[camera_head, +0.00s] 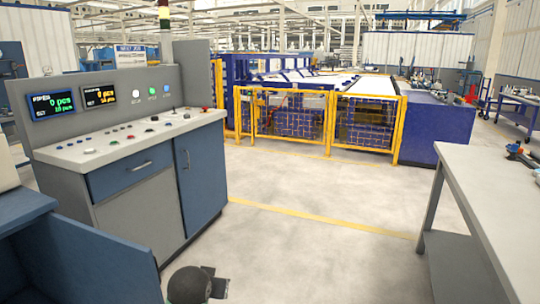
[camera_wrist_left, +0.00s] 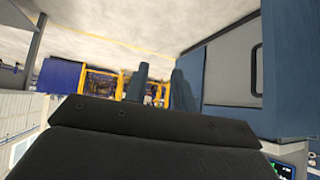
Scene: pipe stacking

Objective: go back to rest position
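The task names no object, only my own arms. In the left wrist view, the two dark fingers of my left gripper (camera_wrist_left: 161,88) stand apart with nothing between them; the yellow fence shows behind through the gap. A dark rounded part of one of my arms shows at the bottom edge of the head view, left of centre, above the floor and apart from the console. My right gripper is in neither view.
A grey and blue control console (camera_head: 135,150) with lit displays stands at left. A grey worktable (camera_head: 500,190) stands at right, with small items on it. A yellow mesh fence (camera_head: 320,122) closes off machinery behind. The concrete floor (camera_head: 310,195) between is clear.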

